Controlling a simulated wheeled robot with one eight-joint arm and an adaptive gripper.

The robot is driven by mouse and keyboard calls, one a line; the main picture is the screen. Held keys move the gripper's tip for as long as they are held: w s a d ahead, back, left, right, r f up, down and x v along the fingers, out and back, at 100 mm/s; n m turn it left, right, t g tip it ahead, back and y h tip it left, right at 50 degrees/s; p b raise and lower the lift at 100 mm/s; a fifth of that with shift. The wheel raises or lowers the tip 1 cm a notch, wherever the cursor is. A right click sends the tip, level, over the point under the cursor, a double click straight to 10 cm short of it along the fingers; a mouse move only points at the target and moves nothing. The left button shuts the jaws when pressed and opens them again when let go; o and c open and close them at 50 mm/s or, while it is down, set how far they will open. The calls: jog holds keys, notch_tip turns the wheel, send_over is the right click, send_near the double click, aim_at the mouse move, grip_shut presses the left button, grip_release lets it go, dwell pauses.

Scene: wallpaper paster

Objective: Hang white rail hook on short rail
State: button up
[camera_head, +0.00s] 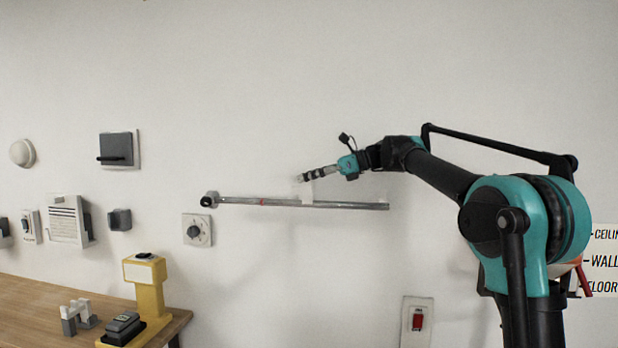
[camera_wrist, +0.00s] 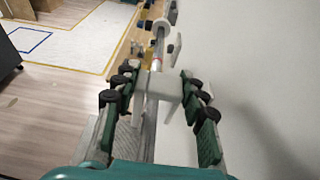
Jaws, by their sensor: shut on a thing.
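The short rail (camera_head: 345,206) is a thin grey bar along the white wall, with a round mount at its left end and a small red mark left of its middle. My gripper (camera_head: 303,179) is just above the rail and shut on the white rail hook (camera_head: 307,192). In the wrist view the white hook (camera_wrist: 164,88) sits between my gripper's fingers (camera_wrist: 163,92), and the rail (camera_wrist: 157,48) runs up to it and is partly hidden behind it. The hook overlaps the rail in both views; whether it bears on the rail, I cannot tell.
A dial switch (camera_head: 196,231) is on the wall below the rail's left end. A red rocker switch (camera_head: 417,320) is lower right. A wooden table (camera_head: 40,305) with a yellow stand (camera_head: 148,290) is lower left. The wall above the rail is clear.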

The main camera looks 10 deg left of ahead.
aim_at(309, 195)
jog(key=shift+f, duration=3.1)
jog(key=o, duration=1)
jog(key=v, duration=1.2)
